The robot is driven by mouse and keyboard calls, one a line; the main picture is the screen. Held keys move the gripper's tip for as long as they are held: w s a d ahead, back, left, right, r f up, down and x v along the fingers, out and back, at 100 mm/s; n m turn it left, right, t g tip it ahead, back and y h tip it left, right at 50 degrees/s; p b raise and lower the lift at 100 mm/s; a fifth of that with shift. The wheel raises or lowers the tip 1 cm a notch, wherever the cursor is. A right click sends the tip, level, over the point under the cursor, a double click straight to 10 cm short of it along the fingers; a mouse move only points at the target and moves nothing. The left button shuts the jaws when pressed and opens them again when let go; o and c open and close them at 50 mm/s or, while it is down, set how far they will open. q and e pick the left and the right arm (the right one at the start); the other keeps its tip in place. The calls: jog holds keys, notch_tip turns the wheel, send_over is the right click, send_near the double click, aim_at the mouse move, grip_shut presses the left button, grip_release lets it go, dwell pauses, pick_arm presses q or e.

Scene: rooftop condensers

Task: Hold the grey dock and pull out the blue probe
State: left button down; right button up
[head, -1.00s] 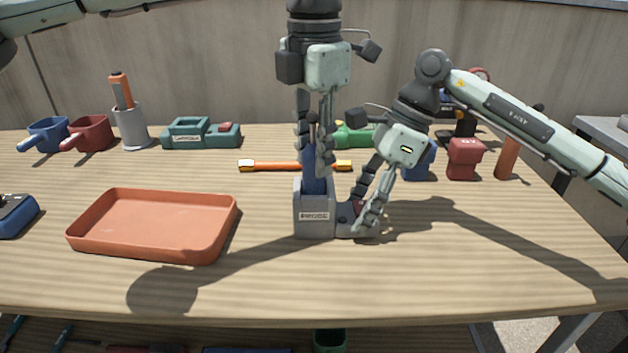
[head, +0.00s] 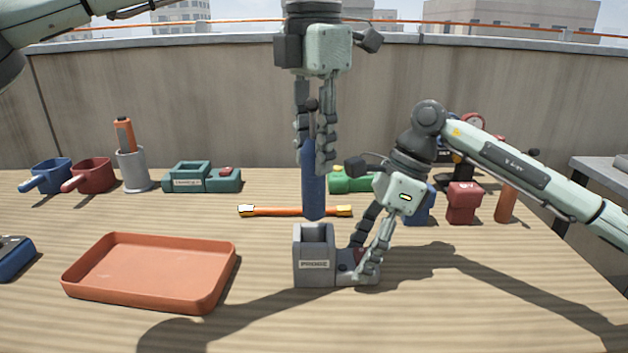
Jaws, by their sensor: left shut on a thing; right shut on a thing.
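The grey dock (head: 313,268) with a "PROBE" label stands upright on the wooden table. My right gripper (head: 359,266) is shut on the low right end of the dock, partly hiding it. The blue probe (head: 314,195) hangs upright above the dock's tall socket. Its lower end appears clear of the socket's top. My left gripper (head: 315,150) comes down from above and is shut on the upper part of the probe.
An orange tray (head: 150,290) lies left of the dock with bare table between.

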pick_arm(q)
jog(key=shift+r, duration=1.1)
pick_arm(e)
jog(key=o, duration=1.5)
jog(key=shift+c, duration=0.2)
jog(key=shift+o, duration=0.6)
jog(key=o, duration=0.3)
jog(key=shift+r, duration=0.1)
pick_arm(q)
notch_tip(320, 180, up, 4)
jog(key=p, duration=0.4)
jog(key=shift+r, duration=0.2)
pick_arm(e)
jog(key=v, duration=0.8)
jog(key=shift+d+r, duration=0.25)
jog(key=shift+r, duration=0.05)
pick_arm(q)
jog(key=shift+f, duration=0.1)
